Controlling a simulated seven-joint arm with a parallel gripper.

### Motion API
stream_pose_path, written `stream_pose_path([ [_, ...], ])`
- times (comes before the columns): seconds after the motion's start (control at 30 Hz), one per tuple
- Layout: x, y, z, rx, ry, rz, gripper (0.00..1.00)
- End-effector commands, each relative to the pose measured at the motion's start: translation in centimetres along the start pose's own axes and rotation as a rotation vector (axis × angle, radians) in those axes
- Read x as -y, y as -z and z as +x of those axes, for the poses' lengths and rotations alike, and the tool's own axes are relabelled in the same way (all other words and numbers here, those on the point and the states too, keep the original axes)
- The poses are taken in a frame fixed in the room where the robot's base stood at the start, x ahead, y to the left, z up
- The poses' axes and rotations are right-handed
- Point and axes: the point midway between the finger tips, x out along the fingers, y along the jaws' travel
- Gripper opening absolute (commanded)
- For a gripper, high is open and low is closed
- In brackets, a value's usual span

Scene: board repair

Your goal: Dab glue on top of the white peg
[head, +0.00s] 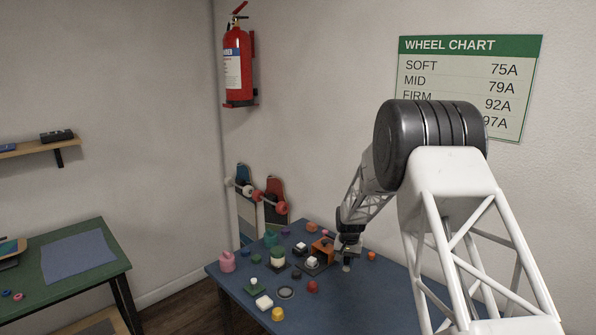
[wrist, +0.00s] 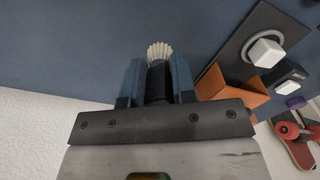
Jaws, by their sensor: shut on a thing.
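My gripper (head: 348,252) is at the right of the cluster of parts on the blue table. In the wrist view my gripper (wrist: 157,82) is shut on a brush with a black body and pale fanned bristles (wrist: 160,50). The bristles point away from the wrist, and in the head view the pale tip (head: 346,268) hangs below the jaws. Several white pieces could be the white peg: a block on a dark plate (head: 312,262), another behind it (head: 301,247), and a small one on a green plate (head: 254,281). The brush is apart from these.
An orange holder (head: 321,246) stands just left of my gripper, also in the wrist view (wrist: 232,90). A white block (head: 265,302), a yellow piece (head: 277,314), a grey ring (head: 286,293) and a pink piece (head: 227,262) lie further left. Skateboards (head: 274,203) lean on the wall behind.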

Motion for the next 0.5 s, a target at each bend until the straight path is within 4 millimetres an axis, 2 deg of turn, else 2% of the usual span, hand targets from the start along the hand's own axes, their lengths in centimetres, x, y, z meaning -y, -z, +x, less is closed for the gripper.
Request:
stream_pose_path([
  [0.5,0.15,-0.01,-0.04,0.0,0.0,0.011,0.01],
])
